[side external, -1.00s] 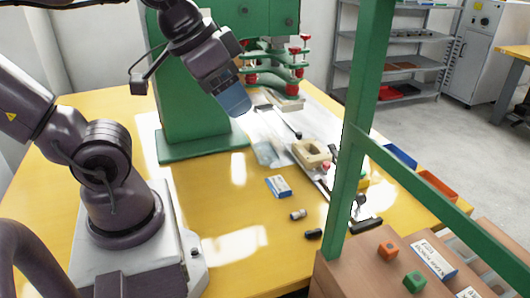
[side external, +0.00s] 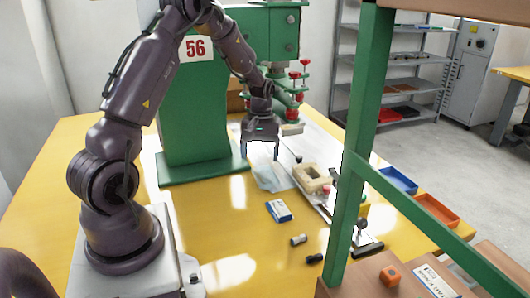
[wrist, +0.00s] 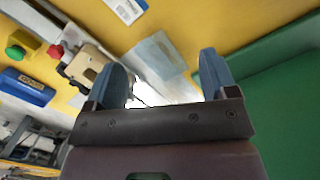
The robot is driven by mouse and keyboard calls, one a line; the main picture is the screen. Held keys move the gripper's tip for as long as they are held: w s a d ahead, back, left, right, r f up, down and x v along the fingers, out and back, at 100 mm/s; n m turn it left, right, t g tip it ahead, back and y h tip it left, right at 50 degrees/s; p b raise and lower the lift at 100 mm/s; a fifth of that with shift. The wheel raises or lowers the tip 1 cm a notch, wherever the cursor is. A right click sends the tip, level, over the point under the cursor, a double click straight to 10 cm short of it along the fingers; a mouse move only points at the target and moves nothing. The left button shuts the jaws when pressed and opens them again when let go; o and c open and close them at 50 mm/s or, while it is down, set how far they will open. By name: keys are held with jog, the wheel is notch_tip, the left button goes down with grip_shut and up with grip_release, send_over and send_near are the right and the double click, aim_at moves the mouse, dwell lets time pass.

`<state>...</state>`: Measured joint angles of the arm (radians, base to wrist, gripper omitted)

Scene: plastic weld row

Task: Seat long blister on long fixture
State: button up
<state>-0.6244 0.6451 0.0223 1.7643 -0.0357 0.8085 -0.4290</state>
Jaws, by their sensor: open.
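My gripper (side external: 261,153) is open and points down in front of the green press, with nothing between its fingers. In the wrist view its two blue fingers (wrist: 164,78) are spread wide. A clear, flat plastic piece, seemingly the blister (side external: 270,178), lies on the yellow table below and slightly right of the gripper. In the wrist view the blister (wrist: 157,58) shows beyond and between the fingertips. A cream block with an opening, perhaps the long fixture (side external: 313,178), stands right of the blister; it also shows in the wrist view (wrist: 87,63), left of the fingers.
The green press (side external: 195,125) stands behind the gripper. A blue-and-white box (side external: 279,211) and small dark cylinders (side external: 314,258) lie toward the front. A green post (side external: 358,150) crosses the view at right. Blue (side external: 398,180) and orange (side external: 437,209) trays sit beyond it.

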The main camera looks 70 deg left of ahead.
aim_at(265, 171)
jog(key=a+f+n, duration=0.1)
jog(key=a+f, duration=0.1)
jog(key=w+a+f+n, duration=0.1)
jog(key=a+f, duration=0.1)
jog(key=f, duration=0.1)
jog(key=shift+w+a+n, duration=0.15)
jog(key=shift+n, duration=0.25)
jog(key=shift+w+a+f+n+t+y, duration=0.15)
jog(key=shift+w+a+f+n, duration=0.2)
jog(key=shift+f, duration=0.65)
jog(key=shift+w+a+f+n+t+y, duration=0.15)
jog(key=shift+w+f+n, duration=0.25)
jog(key=shift+f, duration=0.6)
jog(key=shift+w+a+f+n+t, duration=0.1)
jog(key=shift+w+a+f+n, duration=0.25)
jog(key=shift+f, duration=0.65)
jog(key=c, duration=0.5)
jog(key=shift+c, duration=0.2)
jog(key=shift+r, duration=0.1)
